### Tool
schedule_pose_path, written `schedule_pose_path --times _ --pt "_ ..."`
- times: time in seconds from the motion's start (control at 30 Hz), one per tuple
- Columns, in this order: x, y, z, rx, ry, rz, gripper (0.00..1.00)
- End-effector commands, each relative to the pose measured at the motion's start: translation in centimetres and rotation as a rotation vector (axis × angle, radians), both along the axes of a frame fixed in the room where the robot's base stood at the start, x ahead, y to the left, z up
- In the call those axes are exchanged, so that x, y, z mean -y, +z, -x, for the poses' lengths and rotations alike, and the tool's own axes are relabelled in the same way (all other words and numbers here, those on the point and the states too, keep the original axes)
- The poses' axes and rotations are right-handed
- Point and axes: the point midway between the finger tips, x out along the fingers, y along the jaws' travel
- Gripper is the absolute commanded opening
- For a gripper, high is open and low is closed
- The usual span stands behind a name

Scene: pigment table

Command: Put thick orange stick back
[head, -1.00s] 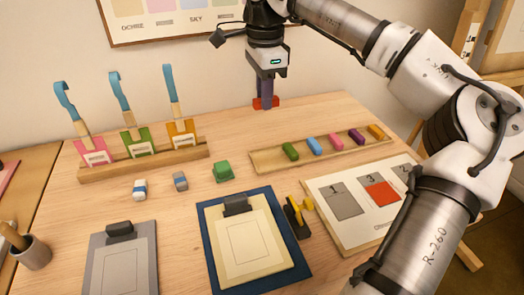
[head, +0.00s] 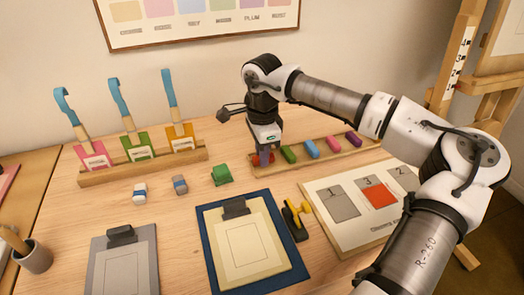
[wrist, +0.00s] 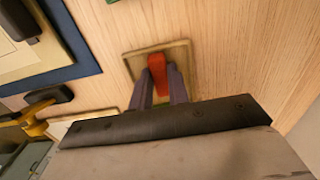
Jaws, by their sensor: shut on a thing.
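My gripper (head: 263,158) is at the left end of the wooden stick tray (head: 322,161). It is shut on an orange-red stick (head: 257,161). In the wrist view, my gripper (wrist: 160,84) has a finger on each side of the stick (wrist: 157,70), which lies over the end of the tray (wrist: 133,66). I cannot tell whether the stick touches the tray floor. Green (head: 288,154), blue (head: 311,148), pink (head: 333,144) and purple (head: 354,139) sticks lie in the tray. My arm hides the tray's right end.
A green block (head: 222,175) stands left of my gripper. A blue board with a cream pad (head: 247,245) and a black-and-yellow tool (head: 297,218) are in front. A numbered card (head: 345,235) lies right. A rack (head: 140,170) holds several blue-handled tools at the left.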

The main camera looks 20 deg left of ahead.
Motion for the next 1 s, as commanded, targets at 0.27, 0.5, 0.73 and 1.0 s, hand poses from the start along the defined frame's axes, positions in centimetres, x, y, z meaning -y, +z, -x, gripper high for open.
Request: schedule_pose_path --times 0.27,0.5,0.73,1.0 --pt "0.0 -0.4 0.0 0.0 0.0 0.0 0.0" --pt "0.0 -0.2 0.0 0.001 0.0 0.001 0.39" --pt "0.0 -0.1 0.0 0.001 0.0 0.001 0.39" --pt "0.0 3.3 -0.1 0.003 -0.002 0.001 0.39"
